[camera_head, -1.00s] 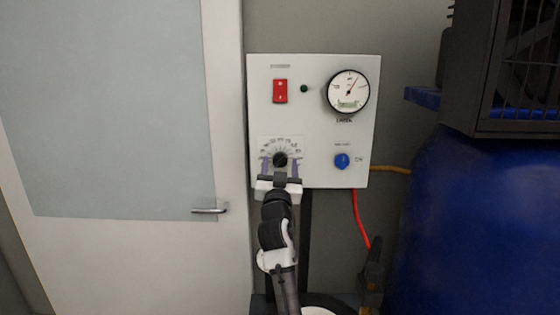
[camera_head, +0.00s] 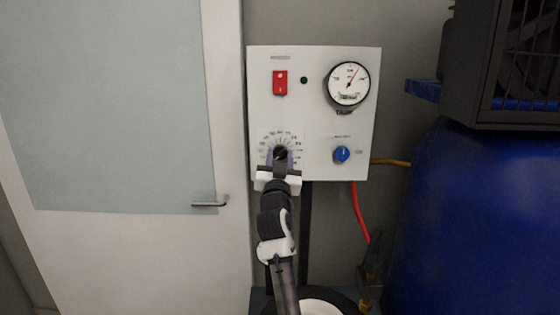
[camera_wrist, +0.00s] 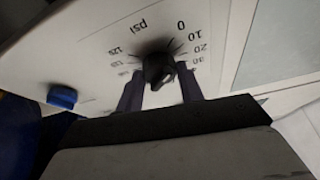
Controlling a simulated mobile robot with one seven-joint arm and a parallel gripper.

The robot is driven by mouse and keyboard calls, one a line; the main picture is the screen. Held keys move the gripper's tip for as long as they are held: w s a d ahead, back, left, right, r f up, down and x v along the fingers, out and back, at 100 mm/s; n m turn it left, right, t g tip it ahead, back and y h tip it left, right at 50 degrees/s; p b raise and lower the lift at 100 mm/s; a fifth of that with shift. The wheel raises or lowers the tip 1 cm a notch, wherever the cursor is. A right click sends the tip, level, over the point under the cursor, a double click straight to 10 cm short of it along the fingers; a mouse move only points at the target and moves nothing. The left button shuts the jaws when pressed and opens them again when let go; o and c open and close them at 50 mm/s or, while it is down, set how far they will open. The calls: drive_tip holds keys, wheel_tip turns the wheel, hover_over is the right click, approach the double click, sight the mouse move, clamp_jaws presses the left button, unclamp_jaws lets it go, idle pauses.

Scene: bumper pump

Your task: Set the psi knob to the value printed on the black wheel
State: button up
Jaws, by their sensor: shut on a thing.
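The black psi knob (camera_head: 280,152) is at the lower left of the white control panel (camera_head: 316,135), inside a printed dial. In the wrist view the knob (camera_wrist: 158,68) appears with an upside-down scale reading psi, 0, 10, 20, 30 and higher numbers. My gripper (camera_head: 281,158) is shut on the knob, with a purple finger on each side of it. The fingers also show in the wrist view (camera_wrist: 160,86). A black wheel (camera_head: 345,299) with a white hub is partly in view at the bottom edge; no printed value is readable on it.
The panel also has a red switch (camera_head: 280,83), a small dark green lamp (camera_head: 304,80), a round gauge (camera_head: 348,84) and a blue knob (camera_head: 341,155). A blue tank (camera_head: 480,220) stands at the right. A door with a handle (camera_head: 208,204) is at the left.

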drive_tip(key=shift+a+f+m+h+b, duration=0.15)
drive_tip(key=shift+f+m+h+b, duration=0.2)
drive_tip(key=shift+m+b, duration=0.45)
drive_tip(key=m+h+b, duration=0.1)
drive_tip(key=m+b, duration=0.1)
drive_tip(key=m+g+h+b, duration=0.1)
drive_tip(key=m+b, duration=0.1)
drive_tip(key=shift+a+r+m+h+b, duration=0.1)
drive_tip(key=shift+a+m+h+b, duration=0.05)
drive_tip(key=shift+m+h+b, duration=0.25)
drive_tip(key=m+b, duration=0.1)
drive_tip(key=m, duration=0.1)
drive_tip(key=m+g+h+b, duration=0.1)
drive_tip(key=m, duration=0.1)
drive_tip(key=m+g+h+b, duration=0.1)
drive_tip(key=m, duration=0.1)
drive_tip(key=shift+r+m+b, duration=0.3)
drive_tip(key=shift+m, duration=0.1)
drive_tip(key=m, duration=0.1)
drive_tip(key=m+g, duration=0.1)
drive_tip(key=m, duration=0.1)
drive_tip(key=m+g, duration=0.1)
drive_tip(key=m, duration=0.1)
drive_tip(key=shift+r, duration=0.3)
drive_tip(key=shift+m+g, duration=0.5)
drive_tip(key=shift+m, duration=0.8)
drive_tip(key=o, duration=1)
